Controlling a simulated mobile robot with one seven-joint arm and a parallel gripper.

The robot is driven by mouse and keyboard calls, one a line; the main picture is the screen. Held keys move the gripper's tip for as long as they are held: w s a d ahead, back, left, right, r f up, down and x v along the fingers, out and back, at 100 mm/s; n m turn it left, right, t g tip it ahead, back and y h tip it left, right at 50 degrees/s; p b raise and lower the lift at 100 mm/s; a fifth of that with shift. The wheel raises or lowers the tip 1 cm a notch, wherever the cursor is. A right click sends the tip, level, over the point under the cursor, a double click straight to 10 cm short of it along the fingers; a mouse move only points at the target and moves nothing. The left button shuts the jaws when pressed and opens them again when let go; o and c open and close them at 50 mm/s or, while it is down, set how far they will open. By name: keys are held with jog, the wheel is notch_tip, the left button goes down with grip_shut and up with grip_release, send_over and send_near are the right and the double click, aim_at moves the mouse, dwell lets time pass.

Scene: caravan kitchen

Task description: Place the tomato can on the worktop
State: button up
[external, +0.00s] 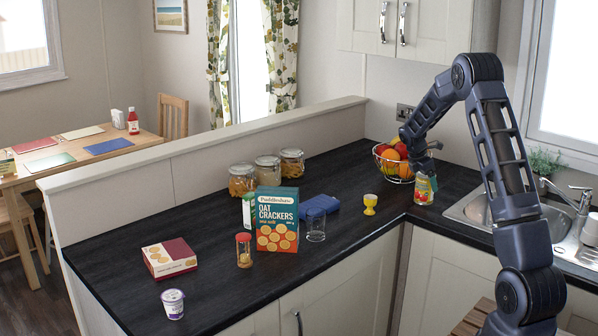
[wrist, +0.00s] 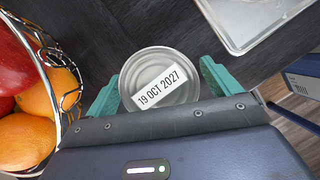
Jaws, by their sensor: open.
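The tomato can (external: 423,190) stands upright on the dark worktop (external: 345,222) in the external view, near the corner between the fruit bowl and the sink. Its round silver lid (wrist: 160,85) with a date label faces up in the wrist view. My gripper (external: 424,168) is directly above the can, pointing down. In the wrist view its two green fingers (wrist: 158,88) are open, one on each side of the can, with the can between them. Small gaps seem to show beside the lid. How far down the fingers reach along the can is hard to tell.
A wire fruit bowl (external: 401,172) stands close on the left of the can; it also shows in the wrist view (wrist: 50,75). The sink (external: 470,208) is on the right. A yellow egg cup (external: 370,204) stands nearby. A cracker box (external: 277,220) and jars stand further left.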

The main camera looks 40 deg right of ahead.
jog(key=v, duration=1.2)
jog(key=s+a+r+m+t, duration=0.15)
jog(key=s+a+r, duration=0.3)
jog(key=a, duration=0.45)
jog(key=s+a+r+m+t+y, duration=0.1)
jog(key=s+a+r+m, duration=0.15)
jog(key=a+r, duration=0.45)
jog(key=s+a+r+m+t, duration=0.1)
jog(key=s+a+r+m, duration=0.3)
jog(key=a, duration=0.7)
jog(key=s+a+f+m+t+y, duration=0.1)
jog(key=s+a+f+m, duration=0.1)
jog(key=s+a, duration=0.8)
jog(key=s+a+f+m+t+y, duration=0.2)
jog(key=s+a, duration=0.8)
jog(key=s, duration=0.5)
jog(key=shift+m, duration=0.3)
